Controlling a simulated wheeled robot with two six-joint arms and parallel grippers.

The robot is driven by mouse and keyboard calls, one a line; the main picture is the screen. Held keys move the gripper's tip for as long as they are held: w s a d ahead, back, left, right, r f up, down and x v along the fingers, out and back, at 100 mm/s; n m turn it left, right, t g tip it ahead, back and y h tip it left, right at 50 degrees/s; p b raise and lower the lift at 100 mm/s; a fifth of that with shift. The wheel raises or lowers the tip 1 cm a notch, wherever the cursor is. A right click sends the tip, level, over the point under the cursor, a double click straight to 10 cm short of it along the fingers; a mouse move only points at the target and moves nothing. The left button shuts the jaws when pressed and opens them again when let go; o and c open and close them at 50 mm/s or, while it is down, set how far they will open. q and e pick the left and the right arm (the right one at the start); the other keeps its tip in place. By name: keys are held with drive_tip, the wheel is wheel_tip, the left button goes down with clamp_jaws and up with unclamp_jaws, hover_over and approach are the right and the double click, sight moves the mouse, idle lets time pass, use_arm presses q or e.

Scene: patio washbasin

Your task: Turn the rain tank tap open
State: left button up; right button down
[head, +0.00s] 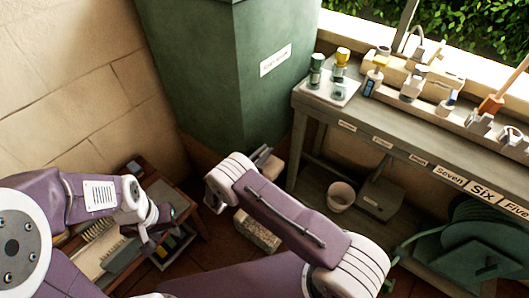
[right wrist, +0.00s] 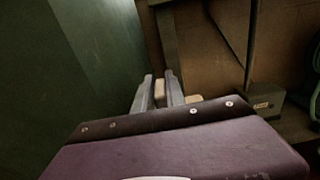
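The large green tank (head: 235,70) stands at the back against the stone wall, with a white label (head: 275,60) too small to read. Its tap cannot be made out in either view. The tank's green side fills the left of the right wrist view (right wrist: 70,60). My right gripper (head: 262,160) is low in front of the tank, partly behind my own wrist.
A green hose reel (head: 475,245) is lower right. The wooden stand (head: 180,190) at left holds brushes.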

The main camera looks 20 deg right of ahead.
drive_tip(key=shift+r+n+t+y+p, duration=0.2)
drive_tip(key=shift+n+t+y+p, duration=0.15)
drive_tip(key=shift+p, duration=0.3)
drive_tip(key=n+t+y+p, duration=0.2)
drive_tip(key=t+y+p, duration=0.1)
drive_tip(key=p, duration=0.1)
drive_tip(key=shift+r+n, duration=0.1)
drive_tip(key=shift+n, duration=0.25)
drive_tip(key=n+t+y+p, duration=0.1)
drive_tip(key=y, duration=0.1)
drive_tip(key=n+t+y+p, duration=0.1)
drive_tip(key=n+y, duration=0.1)
drive_tip(key=shift+d+f, duration=0.1)
drive_tip(key=shift+f, duration=0.1)
drive_tip(key=shift+n+t+y+p, duration=0.7)
drive_tip(key=shift+n+y, duration=0.5)
drive_tip(key=shift+y, duration=0.75)
drive_tip(key=c, duration=1.4)
unclamp_jaws()
